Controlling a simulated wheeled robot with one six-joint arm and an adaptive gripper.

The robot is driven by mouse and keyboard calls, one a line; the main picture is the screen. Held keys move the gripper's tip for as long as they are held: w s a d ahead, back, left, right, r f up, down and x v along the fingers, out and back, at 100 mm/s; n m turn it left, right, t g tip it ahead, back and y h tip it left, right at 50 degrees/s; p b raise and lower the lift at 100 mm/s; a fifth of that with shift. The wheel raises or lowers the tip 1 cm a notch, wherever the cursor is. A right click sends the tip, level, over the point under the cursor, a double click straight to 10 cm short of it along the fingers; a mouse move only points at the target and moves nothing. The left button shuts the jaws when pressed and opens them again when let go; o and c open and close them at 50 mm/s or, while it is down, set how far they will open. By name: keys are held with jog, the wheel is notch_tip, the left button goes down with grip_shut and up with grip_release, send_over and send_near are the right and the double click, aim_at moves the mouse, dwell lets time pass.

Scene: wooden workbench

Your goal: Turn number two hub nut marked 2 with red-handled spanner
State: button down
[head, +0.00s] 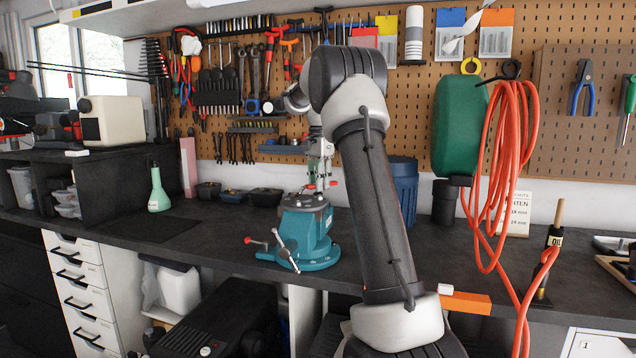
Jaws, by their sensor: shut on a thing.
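A teal vise (312,238) stands on the dark bench top, with a round grey hub (305,201) on its top. The hub nuts and their number marks are too small to tell apart. My gripper (321,183) points down just above the hub, shut on the red-handled spanner. Only small red parts of the spanner (310,187) show at the fingertips. I cannot tell whether the spanner touches a nut. My forearm stands in front, to the right of the vise.
A green bottle (158,190) and small dark bins (232,196) stand left of the vise. A blue container (402,190) stands behind my arm. Orange hose coils (482,180) hang at the right over the bench. A tool pegboard (420,100) covers the back wall.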

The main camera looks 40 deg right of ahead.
jog(key=shift+r, duration=2.7)
